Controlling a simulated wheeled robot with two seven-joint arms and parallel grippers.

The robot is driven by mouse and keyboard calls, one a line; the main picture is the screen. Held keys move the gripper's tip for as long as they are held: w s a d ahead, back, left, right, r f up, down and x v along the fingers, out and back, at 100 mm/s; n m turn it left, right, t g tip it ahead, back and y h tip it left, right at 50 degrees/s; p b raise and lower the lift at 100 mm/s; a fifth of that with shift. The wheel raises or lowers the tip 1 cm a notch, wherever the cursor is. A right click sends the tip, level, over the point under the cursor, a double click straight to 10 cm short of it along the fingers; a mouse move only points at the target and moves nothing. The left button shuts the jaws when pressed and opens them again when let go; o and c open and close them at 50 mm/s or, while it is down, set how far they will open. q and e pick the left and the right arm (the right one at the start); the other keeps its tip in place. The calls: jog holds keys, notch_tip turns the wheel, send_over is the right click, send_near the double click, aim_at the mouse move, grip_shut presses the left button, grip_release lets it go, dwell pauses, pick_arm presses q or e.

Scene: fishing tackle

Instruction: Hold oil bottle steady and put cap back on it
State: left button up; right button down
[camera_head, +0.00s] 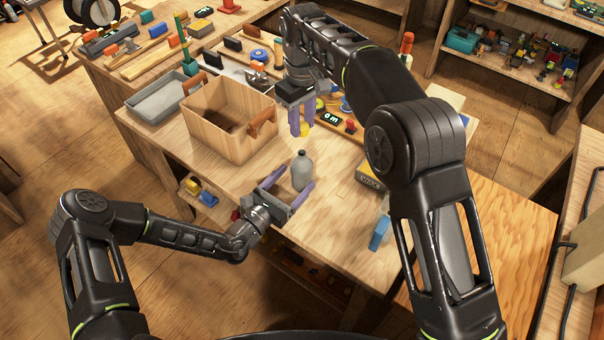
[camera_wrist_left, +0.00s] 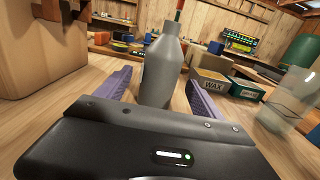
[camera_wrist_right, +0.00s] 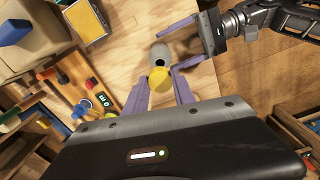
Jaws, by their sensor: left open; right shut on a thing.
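The grey oil bottle (camera_head: 302,172) stands upright on the wooden workbench, its narrow neck bare. My left gripper (camera_head: 297,178) is open low at the bottle, with a purple finger on either side. In the left wrist view the bottle (camera_wrist_left: 163,68) stands between the fingers, apparently with gaps on both sides. My right gripper (camera_head: 302,130) points down above and behind the bottle, shut on the yellow cap (camera_wrist_right: 159,79). In the right wrist view the cap sits between the fingertips, overlapping the edge of the bottle (camera_wrist_right: 160,53). The cap is off the bottle.
A wooden box (camera_head: 222,140) with brown handles stands left of the bottle, beside a grey tray (camera_head: 160,98). A wax box (camera_wrist_left: 209,83) stands to the bottle's right, with a clear container (camera_wrist_left: 290,98) nearer. Several tools lie behind. The bench front is mostly clear.

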pick_arm(q)
jog(key=shift+x, duration=2.05)
grip_shut()
